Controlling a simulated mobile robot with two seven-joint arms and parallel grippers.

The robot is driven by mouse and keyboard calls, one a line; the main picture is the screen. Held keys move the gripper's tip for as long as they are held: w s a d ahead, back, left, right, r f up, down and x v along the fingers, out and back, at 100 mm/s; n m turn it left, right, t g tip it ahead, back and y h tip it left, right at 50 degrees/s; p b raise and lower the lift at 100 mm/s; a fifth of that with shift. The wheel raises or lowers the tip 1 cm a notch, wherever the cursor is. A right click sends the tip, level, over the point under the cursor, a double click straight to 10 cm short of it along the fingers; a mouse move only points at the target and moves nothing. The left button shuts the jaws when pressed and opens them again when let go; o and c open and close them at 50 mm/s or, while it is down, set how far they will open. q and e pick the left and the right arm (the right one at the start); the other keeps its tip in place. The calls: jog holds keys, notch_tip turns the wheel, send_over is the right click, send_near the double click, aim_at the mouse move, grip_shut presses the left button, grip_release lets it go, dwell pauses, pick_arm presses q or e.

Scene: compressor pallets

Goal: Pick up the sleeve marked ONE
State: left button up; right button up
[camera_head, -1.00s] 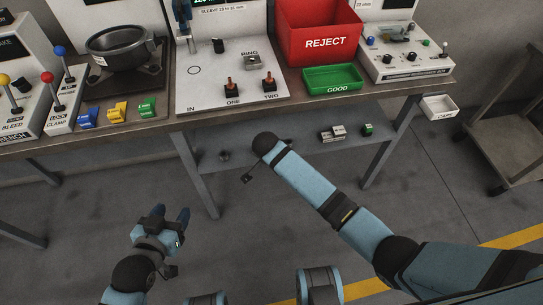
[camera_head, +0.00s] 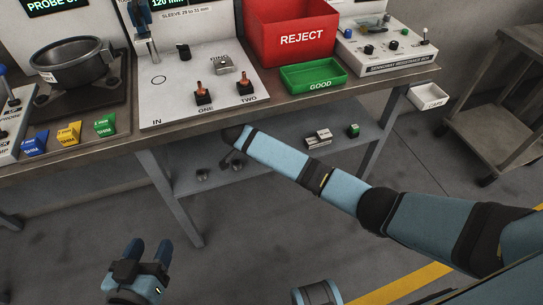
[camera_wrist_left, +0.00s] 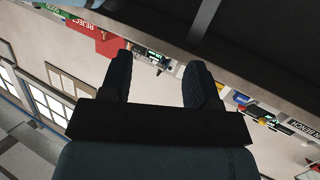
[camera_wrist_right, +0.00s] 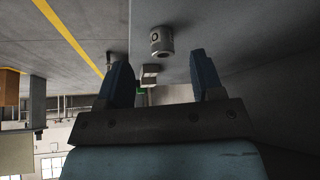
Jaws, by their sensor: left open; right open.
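The bench top above the shelf carries a panel (camera_head: 180,110) labelled ONE and TWO, a red REJECT bin (camera_head: 300,38) and a green GOOD tray (camera_head: 313,77). Grey blocks (camera_head: 318,138) and a green item (camera_head: 354,130) lie farther right on the shelf. A cart (camera_head: 495,120) stands right.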

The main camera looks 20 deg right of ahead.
jog(key=shift+w+d, duration=0.3)
jog(key=shift+d, duration=0.2)
jog(key=b+x, duration=0.1)
jog(key=x, duration=0.1)
jog(key=b+x, duration=0.1)
jog(key=x, duration=0.2)
jog(key=shift+w+d+r, duration=0.1)
jog(key=shift+d+r, duration=0.15)
jog(key=shift+d, duration=0.05)
jog(key=shift+w+d+f, duration=0.1)
jog(key=shift+d+f, duration=0.1)
jog(key=shift+f, duration=0.05)
pick_arm(q)
jog(key=r, duration=0.1)
jog(key=d+r+t+h, duration=0.1)
jog(key=r+t+h, duration=0.1)
jog(key=r, duration=0.1)
jog(key=shift+w+d, duration=0.35)
jog(key=shift+d, duration=0.05)
pick_arm(e)
jog(key=c, duration=1.1)
pick_arm(q)
jog(key=shift+r, duration=0.1)
pick_arm(e)
jog(key=shift+o, duration=0.2)
